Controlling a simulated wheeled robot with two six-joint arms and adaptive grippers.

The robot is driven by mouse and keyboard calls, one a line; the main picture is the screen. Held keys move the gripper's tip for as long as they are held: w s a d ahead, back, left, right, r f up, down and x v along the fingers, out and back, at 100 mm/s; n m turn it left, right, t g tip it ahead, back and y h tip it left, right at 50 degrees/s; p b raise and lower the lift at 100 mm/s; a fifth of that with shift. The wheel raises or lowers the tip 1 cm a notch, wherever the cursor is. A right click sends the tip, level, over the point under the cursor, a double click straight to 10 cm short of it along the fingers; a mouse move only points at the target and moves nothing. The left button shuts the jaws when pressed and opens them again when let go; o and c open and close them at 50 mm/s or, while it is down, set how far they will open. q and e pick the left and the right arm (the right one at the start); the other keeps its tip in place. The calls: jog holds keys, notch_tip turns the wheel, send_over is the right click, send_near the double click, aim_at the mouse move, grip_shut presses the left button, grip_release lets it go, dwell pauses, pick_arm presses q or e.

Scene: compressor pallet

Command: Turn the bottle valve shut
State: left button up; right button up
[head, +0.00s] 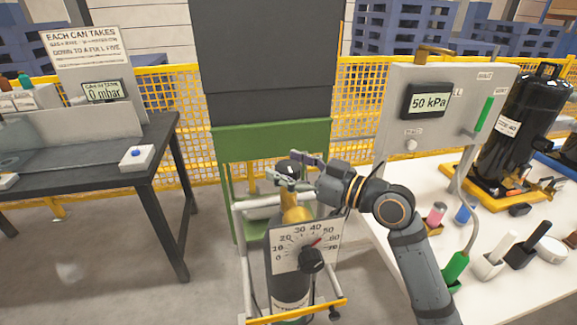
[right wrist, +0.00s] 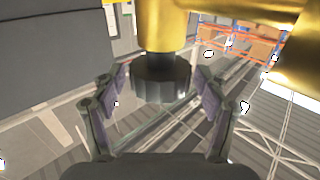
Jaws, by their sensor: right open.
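The gas bottle (head: 288,287) is a dark cylinder standing upright in a wheeled frame. Its brass valve (head: 295,208) is at the top, partly hidden by my right gripper in the head view. In the right wrist view, a black ribbed valve knob (right wrist: 160,80) hangs on the brass body (right wrist: 160,25). My right gripper (head: 283,170) is at valve height. In the right wrist view its open fingers (right wrist: 162,95) stand on either side of the knob, with visible gaps, so it does not grip it. My left gripper is not in view.
A dial plate (head: 300,247) with a black knob (head: 312,260) sits in front of the bottle. A white bench (head: 500,290) at right carries a panel reading 50 kPa (head: 430,101) and a black compressor (head: 525,125). A dark table (head: 85,178) stands left. Floor between is clear.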

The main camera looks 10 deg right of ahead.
aim_at(289, 166)
notch_tip(289, 166, up, 10)
jog(key=shift+r, duration=0.1)
dwell(0.4)
